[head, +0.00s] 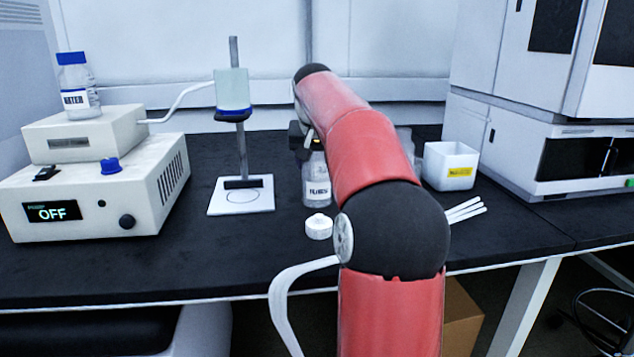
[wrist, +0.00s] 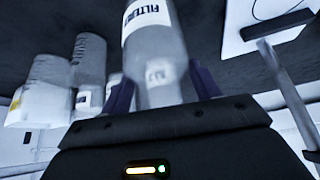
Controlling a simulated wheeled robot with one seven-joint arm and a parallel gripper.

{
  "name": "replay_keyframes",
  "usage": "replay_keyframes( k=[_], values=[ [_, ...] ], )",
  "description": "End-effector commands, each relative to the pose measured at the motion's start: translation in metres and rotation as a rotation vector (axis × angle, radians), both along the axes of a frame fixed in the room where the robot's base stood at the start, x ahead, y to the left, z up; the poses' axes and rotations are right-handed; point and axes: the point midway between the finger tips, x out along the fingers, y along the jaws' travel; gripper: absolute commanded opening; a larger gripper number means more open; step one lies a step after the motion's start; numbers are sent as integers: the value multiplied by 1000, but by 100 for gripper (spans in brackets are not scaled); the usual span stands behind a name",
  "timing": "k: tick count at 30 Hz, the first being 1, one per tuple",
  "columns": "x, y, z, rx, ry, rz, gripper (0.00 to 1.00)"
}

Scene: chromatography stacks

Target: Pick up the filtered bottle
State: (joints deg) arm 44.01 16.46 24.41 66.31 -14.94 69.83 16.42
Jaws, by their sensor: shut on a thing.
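The filtered bottle (head: 317,185) is clear, with a white label and no cap on it. It is upright at the middle of the bench, partly hidden behind my arm. I cannot tell whether its base touches the bench. My gripper (head: 303,138) is at its neck, mostly hidden by the arm. In the wrist view the bottle (wrist: 158,45) is between the two dark fingers of my gripper (wrist: 163,88), which are shut on it. The label there is only partly readable.
A white cap (head: 319,227) lies in front of the bottle. A stand with a white base (head: 241,196) is to the left, beside a machine (head: 95,190) reading OFF. A white box (head: 450,165) and white strips (head: 466,210) are to the right. Other containers (wrist: 88,62) are close by.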

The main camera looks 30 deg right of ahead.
Motion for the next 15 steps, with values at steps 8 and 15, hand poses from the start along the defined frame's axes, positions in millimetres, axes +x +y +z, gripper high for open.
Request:
replay_keyframes(
  k=[8, 15],
  values=[
    [0, 0, 3, -1, -2, 0, 34],
    [1, 1, 30, -3, -3, 2, 34]
  ],
)
